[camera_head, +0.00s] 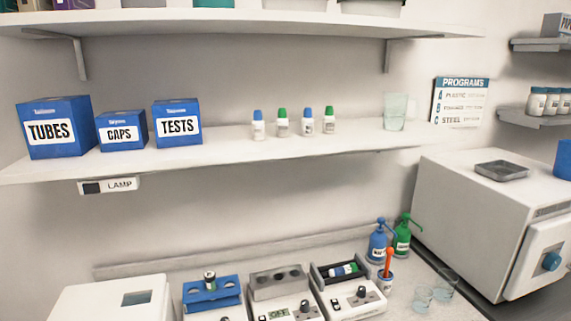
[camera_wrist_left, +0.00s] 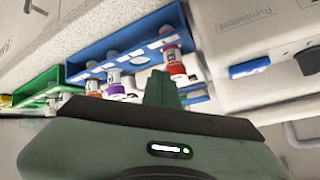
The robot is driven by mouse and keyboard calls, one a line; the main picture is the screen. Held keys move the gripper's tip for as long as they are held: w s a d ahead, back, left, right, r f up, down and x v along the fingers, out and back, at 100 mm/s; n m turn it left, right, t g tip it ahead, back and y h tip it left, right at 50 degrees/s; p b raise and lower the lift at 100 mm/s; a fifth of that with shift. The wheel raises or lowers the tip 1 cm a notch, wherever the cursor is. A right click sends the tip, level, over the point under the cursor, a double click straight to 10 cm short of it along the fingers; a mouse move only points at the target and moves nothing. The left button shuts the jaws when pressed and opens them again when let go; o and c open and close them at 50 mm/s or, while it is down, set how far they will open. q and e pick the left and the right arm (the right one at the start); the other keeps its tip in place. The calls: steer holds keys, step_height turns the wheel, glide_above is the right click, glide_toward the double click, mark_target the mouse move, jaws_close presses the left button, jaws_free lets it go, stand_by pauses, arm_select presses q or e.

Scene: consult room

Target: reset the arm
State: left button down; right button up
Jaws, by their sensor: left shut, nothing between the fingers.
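My left gripper (camera_wrist_left: 160,88) shows in the left wrist view as a dark green body with its fingers together at the middle. It is shut and holds nothing. Behind the fingers is a blue rack (camera_wrist_left: 97,52) with several small tubes, among them one with a red label (camera_wrist_left: 177,68). I cannot tell whether the fingers touch the rack. Neither gripper shows in the head view, and my right gripper is in no view.
In the head view, a shelf (camera_head: 330,146) holds blue boxes (camera_head: 177,124), several small bottles and a clear cup (camera_head: 395,112). Below are bench devices (camera_head: 288,305), pump bottles (camera_head: 378,243), glasses (camera_head: 423,299) and a white machine (camera_head: 460,215). A green rack (camera_wrist_left: 38,86) is left in the wrist view.

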arm_select(q)
steer(key=s+a+f+n+g, duration=0.1)
steer(key=s+a+f+g, duration=0.2)
steer(key=s, duration=0.5)
steer(key=s+f+n+g, duration=0.2)
steer(key=s+f+g, duration=0.2)
steer(key=s+f, duration=0.3)
step_height(320, 180, down, 28)
steer(key=s+b, duration=0.2)
steer(key=b, duration=0.2)
steer(key=s+a+f+g+b, duration=0.2)
steer(key=s+a+f+b, duration=0.1)
steer(key=s+f, duration=1.4)
steer(key=shift+f+m, duration=0.4)
steer(key=shift+f, duration=0.55)
